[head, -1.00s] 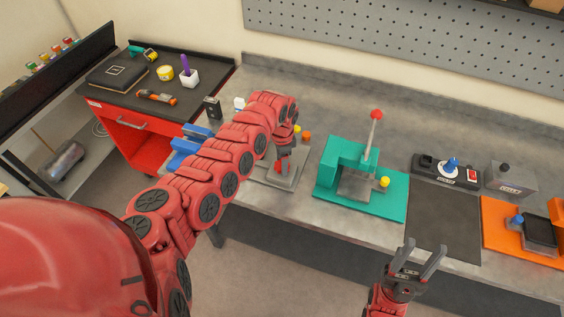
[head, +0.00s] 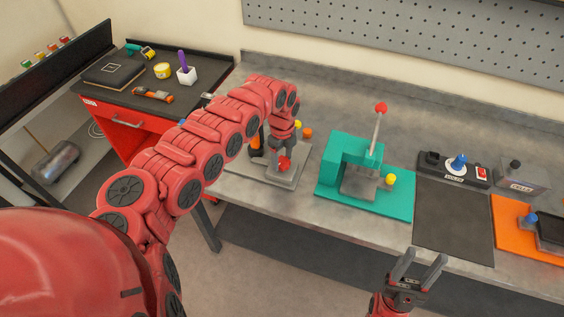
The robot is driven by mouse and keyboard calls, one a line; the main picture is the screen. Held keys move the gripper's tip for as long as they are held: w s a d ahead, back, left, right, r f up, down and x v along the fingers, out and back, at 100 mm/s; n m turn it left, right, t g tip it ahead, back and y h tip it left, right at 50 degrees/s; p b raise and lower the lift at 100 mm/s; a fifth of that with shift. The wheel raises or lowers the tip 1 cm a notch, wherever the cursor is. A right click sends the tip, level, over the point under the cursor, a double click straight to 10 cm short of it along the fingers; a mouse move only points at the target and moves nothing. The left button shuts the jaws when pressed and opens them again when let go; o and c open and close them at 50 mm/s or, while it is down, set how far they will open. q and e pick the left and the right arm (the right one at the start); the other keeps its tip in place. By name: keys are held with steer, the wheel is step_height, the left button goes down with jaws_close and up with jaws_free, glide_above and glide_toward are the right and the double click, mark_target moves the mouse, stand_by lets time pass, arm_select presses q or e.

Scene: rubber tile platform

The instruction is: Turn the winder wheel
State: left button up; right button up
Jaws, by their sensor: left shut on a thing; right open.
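The winder appears to be the device on a grey base plate (head: 292,179) on the bench, left of the teal press. An orange and black upright part (head: 257,146) stands on it, and a red round part (head: 284,163) shows low at its front. My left arm hides much of the device, and I cannot make out the wheel's outline. My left gripper (head: 283,147) points down over the plate, shut at the red part, which seems to be the wheel's handle. Its fingertips are mostly hidden. My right gripper (head: 417,268) is open and empty in front of the bench edge.
A teal press (head: 335,170) with a red-knobbed lever (head: 378,124) stands right of the winder. Further right are a dark control box (head: 455,169), a dark mat (head: 453,222) and an orange base (head: 510,220). A red tool cabinet (head: 137,143) stands at the left.

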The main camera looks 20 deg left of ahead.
arm_select(q)
steer(key=m+b, duration=0.1)
steer(key=m, duration=0.1)
steer(key=m+b, duration=0.2)
steer(key=shift+f+m, duration=0.2)
steer(key=shift+m, duration=0.1)
steer(key=m+b, duration=0.3)
steer(key=shift+f+m+b, duration=0.1)
steer(key=shift+m+b, duration=0.2)
steer(key=shift+b, duration=0.1)
steer(key=m+b, duration=0.2)
steer(key=shift+m+b, duration=0.35)
steer(key=shift+m, duration=0.05)
steer(key=shift+r+m+b, duration=0.25)
steer(key=shift+m+b, duration=0.3)
steer(key=shift+m, duration=0.05)
steer(key=o, duration=1.4)
steer(key=shift+r, duration=0.15)
